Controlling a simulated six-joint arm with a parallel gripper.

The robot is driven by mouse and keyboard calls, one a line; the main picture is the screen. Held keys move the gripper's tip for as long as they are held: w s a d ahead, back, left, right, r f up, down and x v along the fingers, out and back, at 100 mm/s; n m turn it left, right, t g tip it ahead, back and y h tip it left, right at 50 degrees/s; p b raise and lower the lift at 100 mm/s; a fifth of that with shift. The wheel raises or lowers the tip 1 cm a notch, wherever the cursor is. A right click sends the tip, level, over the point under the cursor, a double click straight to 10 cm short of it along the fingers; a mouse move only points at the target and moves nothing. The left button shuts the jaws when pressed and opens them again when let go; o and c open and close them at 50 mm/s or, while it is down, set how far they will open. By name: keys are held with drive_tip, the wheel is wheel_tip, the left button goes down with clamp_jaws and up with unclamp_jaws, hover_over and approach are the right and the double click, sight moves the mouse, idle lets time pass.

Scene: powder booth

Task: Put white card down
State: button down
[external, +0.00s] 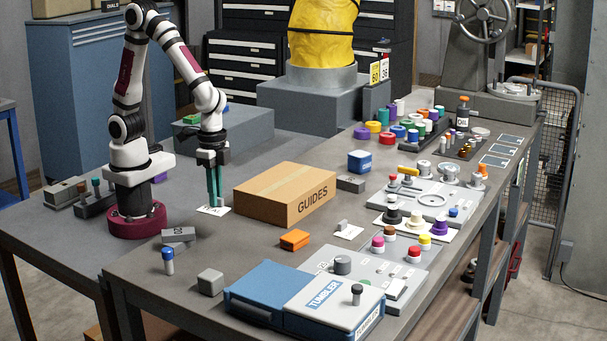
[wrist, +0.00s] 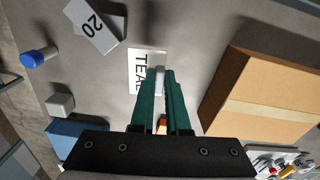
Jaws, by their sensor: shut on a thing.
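My gripper (external: 215,203) points down at the left of the cardboard box, with its teal fingers close together. It is shut on the small grey upright tab of a white card (external: 205,210). In the wrist view the fingertips (wrist: 161,73) meet at the tab, and the white card (wrist: 137,58) spreads flat around it, with the letters TEAL partly hidden by the fingers. The card is level and at or just above the grey table; I cannot tell whether it touches.
The cardboard box marked GUIDES (external: 296,195) stands close to the right. A grey block marked 20 (wrist: 94,25), a blue-capped peg (external: 168,260) and an orange block (external: 295,240) lie nearby. Bare table surrounds the held card.

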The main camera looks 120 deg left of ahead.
drive_tip(key=s+d+r, duration=0.2)
drive_tip(key=d+r, duration=0.1)
drive_tip(key=d, duration=0.2)
drive_tip(key=w+a+r+n, duration=0.3)
drive_tip(key=a+n, duration=0.3)
drive_tip(key=a, duration=0.1)
drive_tip(key=w+a+r+n, duration=0.2)
drive_tip(key=a+n, duration=0.3)
drive_tip(key=a, duration=0.2)
drive_tip(key=w+a+r+n, duration=0.3)
drive_tip(key=a+n, duration=0.3)
drive_tip(key=a, duration=0.2)
hover_over(292, 175)
drive_tip(key=f, duration=0.6)
drive_tip(key=shift+w+d+f, duration=0.1)
drive_tip(key=shift+d+f, duration=0.2)
drive_tip(key=shift+f, duration=0.1)
drive_tip(key=f, duration=0.4)
drive_tip(key=shift+a, duration=0.35)
drive_tip(key=shift+f, duration=0.25)
